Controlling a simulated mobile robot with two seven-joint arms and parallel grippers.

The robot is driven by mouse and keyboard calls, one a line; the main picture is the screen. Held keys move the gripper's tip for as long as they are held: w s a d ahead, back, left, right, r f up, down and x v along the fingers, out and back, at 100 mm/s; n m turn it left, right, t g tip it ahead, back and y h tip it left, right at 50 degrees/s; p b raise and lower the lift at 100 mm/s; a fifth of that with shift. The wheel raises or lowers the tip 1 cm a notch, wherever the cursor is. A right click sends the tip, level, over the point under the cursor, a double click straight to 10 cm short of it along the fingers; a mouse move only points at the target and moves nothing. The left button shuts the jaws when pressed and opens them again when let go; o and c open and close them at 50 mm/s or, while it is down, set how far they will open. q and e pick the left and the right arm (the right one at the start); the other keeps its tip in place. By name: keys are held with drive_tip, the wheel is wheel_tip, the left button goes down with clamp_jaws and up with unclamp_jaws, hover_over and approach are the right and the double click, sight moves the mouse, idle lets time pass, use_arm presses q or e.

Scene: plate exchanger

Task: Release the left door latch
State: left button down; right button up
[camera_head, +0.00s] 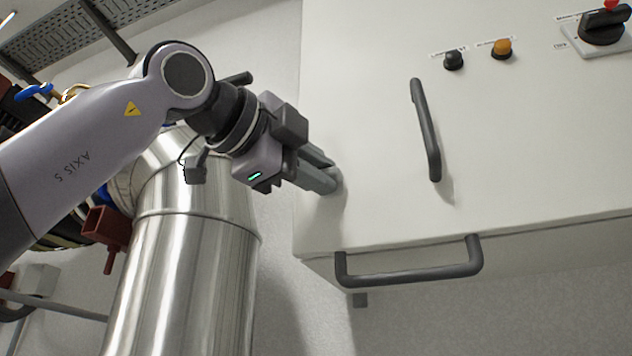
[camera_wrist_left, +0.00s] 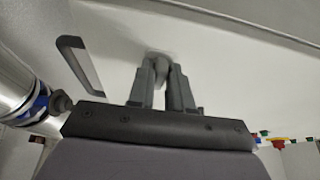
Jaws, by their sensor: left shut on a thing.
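The white cabinet door (camera_head: 375,60) fills the right of the head view. My left gripper (camera_head: 332,180) is at the door's lower left corner, with its fingertips at the door face. In the left wrist view, my two fingers (camera_wrist_left: 165,82) are closed around a small grey knob-like part (camera_wrist_left: 161,66) on the white surface, which appears to be the left latch. The fingers hide most of it in the head view, so its turn angle cannot be told. My right gripper is in neither view.
A dark vertical handle (camera_head: 427,130) stands out from the door. Another handle (camera_head: 408,274) is below on the underside. A black button (camera_head: 453,60), an orange button (camera_head: 501,49) and a rotary switch (camera_head: 603,27) sit upper right. A large metal pipe (camera_head: 185,275) runs at left, close under my arm.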

use_arm(q)
drive_tip(key=shift+a, duration=0.1)
drive_tip(key=c, duration=1.1)
unclamp_jaws()
drive_tip(key=b+v, duration=0.1)
drive_tip(key=v, duration=0.6)
drive_tip(key=shift+a, duration=0.1)
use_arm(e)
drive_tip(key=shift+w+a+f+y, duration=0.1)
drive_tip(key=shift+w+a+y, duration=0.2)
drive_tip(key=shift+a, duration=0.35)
